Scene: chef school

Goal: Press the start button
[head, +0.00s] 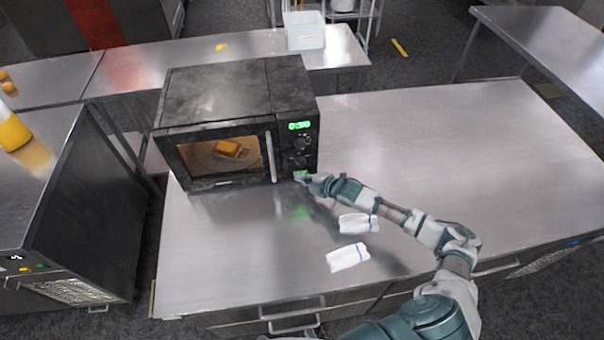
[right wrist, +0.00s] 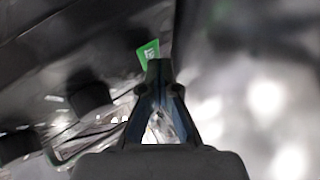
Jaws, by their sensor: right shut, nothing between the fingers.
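A black microwave (head: 215,95) stands on the steel table, its door shut. Its display (head: 299,125) glows green with what reads like 0:50. Behind the lit door window a yellow item (head: 228,148) is visible. A green-lit start button (head: 300,174) is at the bottom of the control panel. My right gripper (head: 303,180) is shut and empty, its tips at the lower panel by the button. In the right wrist view the closed fingertips (right wrist: 159,68) are right by the green button (right wrist: 147,52); whether they touch cannot be told. My left gripper is not in view.
Two white folded cloths (head: 347,257) lie on the steel table (head: 450,150) near my right forearm. The table's right side is clear. A white bin (head: 304,30) stands on the counter behind. Another steel unit (head: 60,200) stands at left.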

